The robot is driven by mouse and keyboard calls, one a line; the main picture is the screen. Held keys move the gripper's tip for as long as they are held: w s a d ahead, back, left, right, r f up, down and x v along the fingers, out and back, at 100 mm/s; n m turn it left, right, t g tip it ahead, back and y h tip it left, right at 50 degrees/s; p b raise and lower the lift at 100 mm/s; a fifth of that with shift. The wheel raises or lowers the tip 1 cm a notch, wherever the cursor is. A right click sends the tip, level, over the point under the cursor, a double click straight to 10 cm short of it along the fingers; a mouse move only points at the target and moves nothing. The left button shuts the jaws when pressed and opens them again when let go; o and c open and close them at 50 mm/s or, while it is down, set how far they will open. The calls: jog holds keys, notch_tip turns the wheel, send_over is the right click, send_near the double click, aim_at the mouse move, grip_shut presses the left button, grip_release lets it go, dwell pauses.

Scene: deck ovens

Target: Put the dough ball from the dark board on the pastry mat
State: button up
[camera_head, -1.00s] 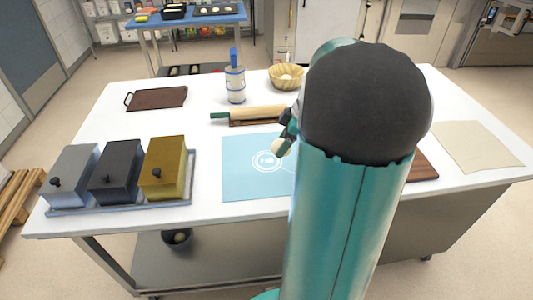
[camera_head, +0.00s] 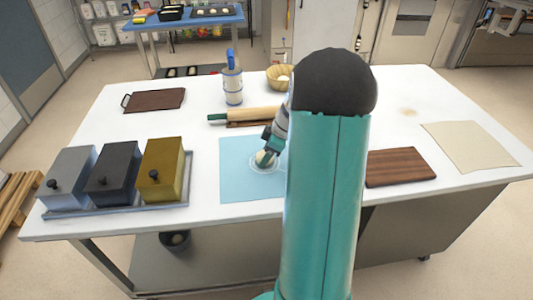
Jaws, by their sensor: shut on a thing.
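The dough ball (camera_head: 263,158) is small and pale. It is between the fingers of my gripper (camera_head: 266,154), which is shut on it. Both are over the light blue pastry mat (camera_head: 240,182), near its printed circle. I cannot tell whether the ball touches the mat. My arm hides the mat's right side. One dark board (camera_head: 400,167) lies bare to the right of my arm. Another dark board with a handle (camera_head: 154,100) lies bare at the back left.
Three lidded boxes (camera_head: 160,170) stand on a tray at the left. A rolling pin (camera_head: 245,115), a blue-handled canister (camera_head: 232,87) and a basket (camera_head: 279,76) are behind the mat. A beige cloth (camera_head: 470,146) lies at the right. White table between boards and boxes is clear.

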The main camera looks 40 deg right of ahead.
jog(key=shift+f, duration=0.1)
jog(key=o, duration=1)
jog(key=v, duration=1.2)
jog(key=s+a+r+m+h, duration=0.15)
jog(key=a+r, duration=0.25)
jog(key=a, duration=0.6)
jog(key=a+r+m, duration=0.2)
jog(key=a+r, duration=0.1)
jog(key=a, duration=0.6)
jog(key=shift+s+a+r+m+t+h, duration=0.25)
jog(key=shift+s+a+m, duration=0.45)
jog(key=shift+s+a, duration=1.55)
jog(key=shift+s+a+r+m+t+h, duration=0.1)
jog(key=shift+s+a+m+t+h, duration=0.45)
jog(key=shift+s+a, duration=1.7)
jog(key=shift+s+a+r+m+t+y, duration=0.1)
jog(key=shift+s+a+m, duration=0.95)
jog(key=shift+a, duration=2.25)
